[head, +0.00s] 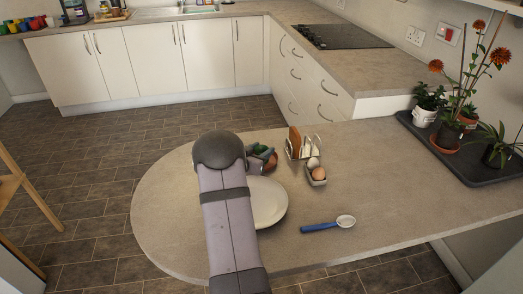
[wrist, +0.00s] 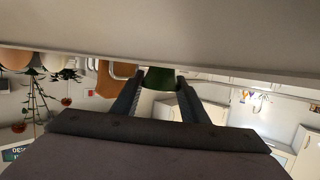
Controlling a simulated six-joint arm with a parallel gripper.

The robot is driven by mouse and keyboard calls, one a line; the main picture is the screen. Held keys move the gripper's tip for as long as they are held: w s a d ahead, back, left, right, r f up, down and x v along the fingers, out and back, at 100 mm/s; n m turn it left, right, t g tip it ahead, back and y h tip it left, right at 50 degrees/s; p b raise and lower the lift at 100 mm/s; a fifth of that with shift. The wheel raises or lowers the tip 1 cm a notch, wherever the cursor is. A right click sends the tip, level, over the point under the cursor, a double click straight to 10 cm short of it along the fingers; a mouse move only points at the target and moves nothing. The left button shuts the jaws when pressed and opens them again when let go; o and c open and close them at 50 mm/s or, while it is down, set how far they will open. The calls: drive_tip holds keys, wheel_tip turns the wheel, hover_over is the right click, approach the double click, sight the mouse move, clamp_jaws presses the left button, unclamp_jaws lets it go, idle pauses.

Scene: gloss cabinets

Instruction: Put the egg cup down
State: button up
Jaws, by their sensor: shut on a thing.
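A small green thing, which looks to be the egg cup (wrist: 160,78), sits between the two finger tips of my gripper (wrist: 160,90) in the wrist view, which is upside down. My gripper is shut on it. In the head view the green of the egg cup (head: 262,149) shows just right of my rounded grey wrist, and most of the gripper is hidden. The egg cup is low over the counter (head: 380,180), behind the plate and left of the toast rack. I cannot tell whether its base touches the counter.
A cream plate (head: 268,203) lies partly under my arm. A toast rack (head: 301,146) with toast and a grey holder (head: 318,181) with eggs stand to the right. A blue-handled spoon (head: 325,226) lies in front. Potted plants stand on a dark tray (head: 468,165). The counter's right middle is clear.

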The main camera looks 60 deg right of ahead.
drive_tip(key=o, duration=1.3)
drive_tip(key=shift+f, duration=0.1)
drive_tip(key=shift+o, duration=0.2)
drive_tip(key=shift+a+r, duration=0.3)
drive_tip(key=shift+a, duration=0.1)
drive_tip(key=v, duration=1.1)
drive_tip(key=shift+s, duration=0.1)
